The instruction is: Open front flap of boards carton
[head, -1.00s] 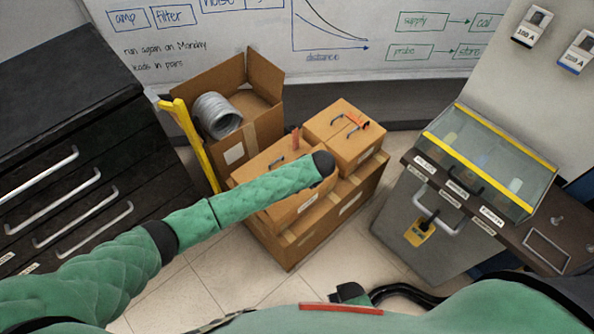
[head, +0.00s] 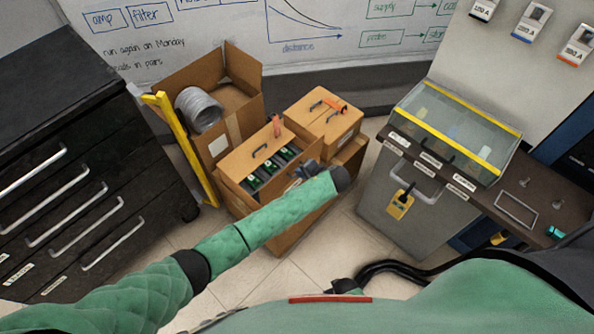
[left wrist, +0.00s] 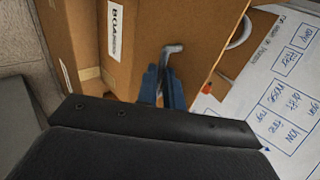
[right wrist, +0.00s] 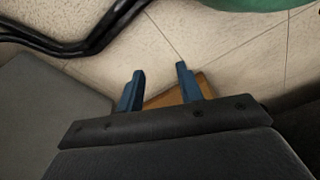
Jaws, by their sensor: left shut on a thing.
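The boards carton (head: 237,190) is the left of two small cartons on a larger brown box. Its front side is open at the top, and green boards (head: 270,176) show in dark slots inside. My left gripper (head: 305,170) is at its right front corner. In the left wrist view the left gripper (left wrist: 163,88) is shut on a grey metal handle (left wrist: 172,49) beside the flap panel (left wrist: 150,25) with the "BOARDS" label. My arm hides part of the flap in the head view. My right gripper (right wrist: 158,82) is open and empty above the floor.
A second closed carton (head: 335,122) stands on the right. A grey cabinet (head: 378,185) is at right.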

